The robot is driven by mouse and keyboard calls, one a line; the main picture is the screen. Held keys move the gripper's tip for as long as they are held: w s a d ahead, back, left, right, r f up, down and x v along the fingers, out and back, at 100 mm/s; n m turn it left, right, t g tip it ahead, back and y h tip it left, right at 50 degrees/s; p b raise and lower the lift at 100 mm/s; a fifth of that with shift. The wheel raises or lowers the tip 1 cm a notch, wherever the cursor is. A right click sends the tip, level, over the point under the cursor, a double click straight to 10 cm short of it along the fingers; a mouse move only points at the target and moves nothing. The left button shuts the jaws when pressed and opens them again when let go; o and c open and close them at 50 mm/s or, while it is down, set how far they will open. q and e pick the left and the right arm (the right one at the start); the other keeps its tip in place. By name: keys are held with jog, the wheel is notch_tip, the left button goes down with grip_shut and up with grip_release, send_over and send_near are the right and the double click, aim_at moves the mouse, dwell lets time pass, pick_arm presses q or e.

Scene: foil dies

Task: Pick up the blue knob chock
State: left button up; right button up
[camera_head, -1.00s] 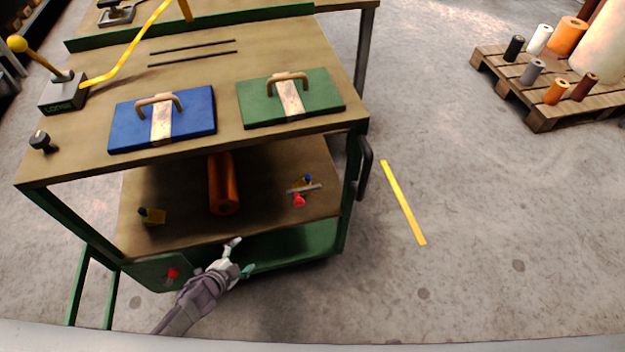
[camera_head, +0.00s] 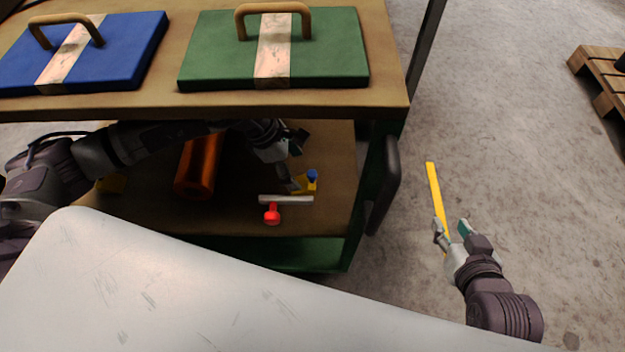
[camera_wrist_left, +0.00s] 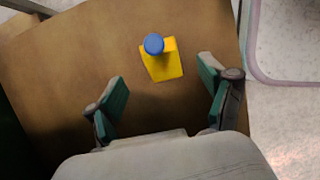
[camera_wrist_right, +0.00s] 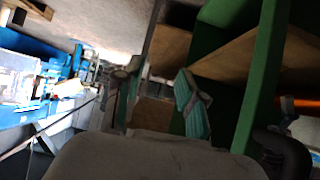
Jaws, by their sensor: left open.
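The blue knob chock (camera_head: 310,184) is a small yellow block with a round blue knob, standing on the cart's lower shelf. In the left wrist view the blue knob chock (camera_wrist_left: 164,64) lies just beyond and between my open, empty fingers, not touching them. My left gripper (camera_wrist_left: 165,88) reaches in under the cart top. In the head view my left gripper (camera_head: 292,160) is beside the chock, partly in shadow. My right gripper (camera_head: 453,230) is open and empty, out over the floor to the right of the cart.
A grey bar (camera_head: 286,199) and a red knobbed piece (camera_head: 272,214) lie close to the chock. An orange cylinder (camera_head: 198,170) is further left on the shelf. The cart top (camera_head: 300,103) overhangs, carrying blue and green lidded plates. A dark handle (camera_head: 386,184) stands at the cart's right.

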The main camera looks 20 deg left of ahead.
aim_at(307, 181)
pick_arm(q)
jog(key=b+x, duration=0.1)
jog(key=x, duration=0.4)
jog(key=shift+d+f, duration=0.15)
jog(key=shift+d, duration=0.05)
jog(key=shift+f, duration=0.15)
pick_arm(e)
jog(key=w+a+r+t+y, duration=0.1)
jog(key=w+a+r+t, duration=0.1)
jog(key=r, duration=0.4)
jog(key=shift+w+t+y, duration=0.3)
jog(key=shift+w+t, duration=0.6)
jog(key=shift+t, duration=0.3)
pick_arm(q)
jog(key=shift+c, duration=0.3)
jog(key=c, duration=1.2)
jog(key=shift+w+r, duration=0.1)
jog(key=shift+r, duration=0.1)
